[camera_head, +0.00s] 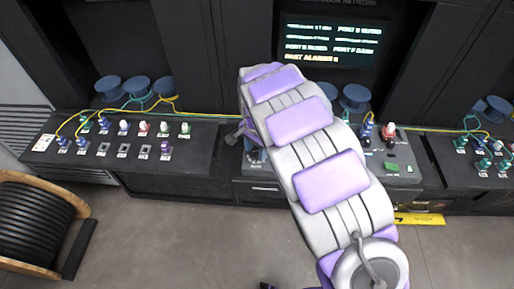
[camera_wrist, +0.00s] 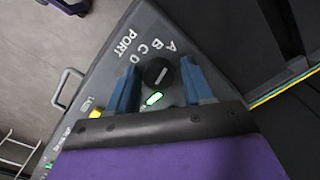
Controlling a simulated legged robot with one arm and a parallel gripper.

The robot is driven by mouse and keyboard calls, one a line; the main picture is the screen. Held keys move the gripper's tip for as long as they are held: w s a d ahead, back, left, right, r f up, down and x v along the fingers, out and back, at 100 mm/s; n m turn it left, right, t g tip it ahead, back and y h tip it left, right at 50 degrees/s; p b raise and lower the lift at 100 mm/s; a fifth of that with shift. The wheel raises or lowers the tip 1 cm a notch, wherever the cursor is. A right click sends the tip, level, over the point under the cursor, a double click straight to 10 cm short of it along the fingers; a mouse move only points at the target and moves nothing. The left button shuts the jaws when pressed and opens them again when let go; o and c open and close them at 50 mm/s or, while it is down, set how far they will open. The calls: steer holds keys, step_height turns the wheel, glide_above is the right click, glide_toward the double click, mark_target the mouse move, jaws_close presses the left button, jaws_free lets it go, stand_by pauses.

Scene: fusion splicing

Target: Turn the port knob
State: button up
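The port knob (camera_wrist: 158,73) is a round black knob with a pale pointer line, on a dark panel marked PORT and A, B, C, D in the wrist view. My gripper (camera_wrist: 159,80) has its two blue fingers apart, one on each side of the knob. I cannot tell whether the fingers touch it. In the head view my grey and purple arm reaches to the console, and my gripper (camera_head: 240,132) shows only in part there. The knob is hidden behind my arm in the head view.
A green lit indicator (camera_wrist: 153,98) and a yellow button (camera_wrist: 96,113) sit near the knob. A panel with several connectors and cables (camera_head: 125,140) stands left. A console with a red-topped knob (camera_head: 388,130) stands right. A screen (camera_head: 331,42) is behind. A cable drum (camera_head: 40,222) stands front left.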

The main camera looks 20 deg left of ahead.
mark_target(256, 150)
steer(key=shift+o, duration=0.8)
steer(key=shift+w+f, duration=0.1)
steer(key=shift+w, duration=0.05)
steer(key=shift+d+r, duration=0.15)
steer(key=shift+r, duration=0.1)
step_height(256, 150, up, 17)
steer(key=p, duration=0.3)
steer(key=shift+a, duration=0.25)
steer(key=shift+w+f, duration=0.1)
steer(key=shift+f, duration=0.05)
